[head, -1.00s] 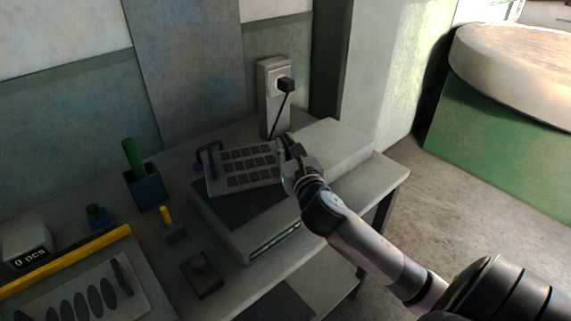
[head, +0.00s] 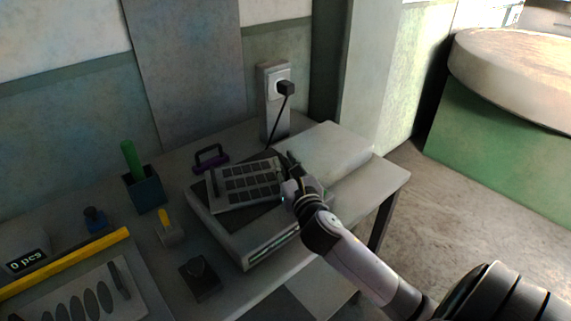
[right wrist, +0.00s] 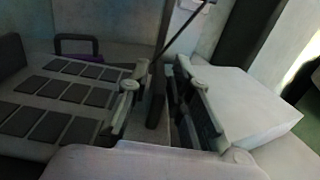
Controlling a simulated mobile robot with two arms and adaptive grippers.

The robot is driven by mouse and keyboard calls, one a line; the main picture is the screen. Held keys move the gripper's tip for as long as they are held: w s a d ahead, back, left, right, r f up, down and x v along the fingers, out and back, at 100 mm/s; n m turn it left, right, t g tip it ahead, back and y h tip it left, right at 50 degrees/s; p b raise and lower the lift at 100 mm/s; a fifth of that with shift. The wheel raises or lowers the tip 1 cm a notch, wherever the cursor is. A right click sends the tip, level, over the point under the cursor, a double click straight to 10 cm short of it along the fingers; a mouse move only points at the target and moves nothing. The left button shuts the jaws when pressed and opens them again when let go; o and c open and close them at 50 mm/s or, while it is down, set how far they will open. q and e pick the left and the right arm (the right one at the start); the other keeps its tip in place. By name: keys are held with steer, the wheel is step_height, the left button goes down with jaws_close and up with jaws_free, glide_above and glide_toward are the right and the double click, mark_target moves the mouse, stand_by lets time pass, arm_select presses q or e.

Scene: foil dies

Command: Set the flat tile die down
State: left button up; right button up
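The flat tile die (head: 247,184), a pale plate with rows of dark rectangular tiles and a dark bar at each end, lies on the dark top of a low grey machine (head: 240,238). It also fills the left of the right wrist view (right wrist: 62,98). My right gripper (head: 288,168) is at the die's right end. In the right wrist view its fingers (right wrist: 165,105) stand apart, one on each side of the dark end bar, with a visible gap on the left. My left gripper is not in view.
A purple-based handle (head: 210,158) stands behind the die. A pale block (head: 325,150) lies close to the right. A socket post (head: 273,100) with a cable stands behind. A green-handled tool in a cup (head: 145,190), a yellow-tipped piece (head: 168,228) and a dark block (head: 200,275) are left.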

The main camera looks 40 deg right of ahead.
steer(key=shift+o, duration=0.7)
steer(key=shift+r, duration=0.1)
steer(key=b+v, duration=0.1)
steer(key=v, duration=1.1)
steer(key=shift+d, duration=0.1)
stand_by(0.6)
